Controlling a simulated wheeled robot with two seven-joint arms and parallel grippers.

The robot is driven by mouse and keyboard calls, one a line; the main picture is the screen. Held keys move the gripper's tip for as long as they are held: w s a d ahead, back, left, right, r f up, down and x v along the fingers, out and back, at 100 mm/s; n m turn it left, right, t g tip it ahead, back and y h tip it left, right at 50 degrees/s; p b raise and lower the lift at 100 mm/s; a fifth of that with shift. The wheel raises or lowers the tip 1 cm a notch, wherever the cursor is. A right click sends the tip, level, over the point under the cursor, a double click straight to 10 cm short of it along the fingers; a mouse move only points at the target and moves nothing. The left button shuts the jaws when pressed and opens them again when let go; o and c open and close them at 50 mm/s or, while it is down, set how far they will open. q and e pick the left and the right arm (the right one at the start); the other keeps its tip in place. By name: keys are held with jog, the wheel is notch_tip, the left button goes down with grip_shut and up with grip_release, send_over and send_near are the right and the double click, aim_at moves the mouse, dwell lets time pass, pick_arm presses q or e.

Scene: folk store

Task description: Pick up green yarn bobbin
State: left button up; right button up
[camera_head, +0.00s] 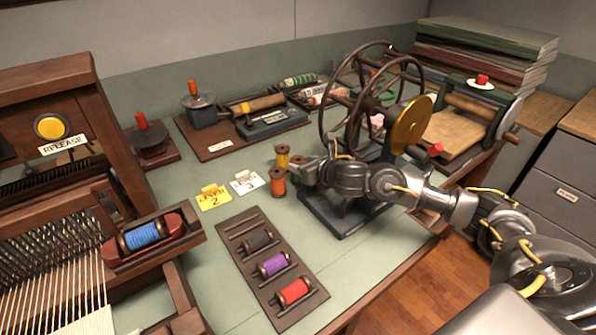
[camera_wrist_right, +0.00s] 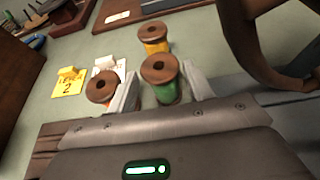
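The green yarn bobbin (camera_wrist_right: 167,92) stands upright on the table with a brown wooden top. In the right wrist view it is between the two light fingers of my right gripper (camera_wrist_right: 161,88), which are apart, with a small gap beside the bobbin. In the head view my right gripper (camera_head: 306,173) comes in from the right at the bobbin group, and the green bobbin (camera_head: 298,161) is mostly hidden behind the fingers. My left gripper is not in view.
An orange bobbin (camera_head: 277,183) stands just outside one finger, and a yellow bobbin (camera_head: 282,156) stands behind. The spinning wheel (camera_head: 409,122) rises close by on the right. A rack (camera_head: 282,251) with several bobbins lies in front. Yellow (camera_head: 214,199) and white (camera_head: 247,182) lever cards lie left.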

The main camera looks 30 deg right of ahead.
jog(key=c, duration=0.6)
jog(key=shift+c, duration=0.2)
jog(key=shift+r, duration=0.1)
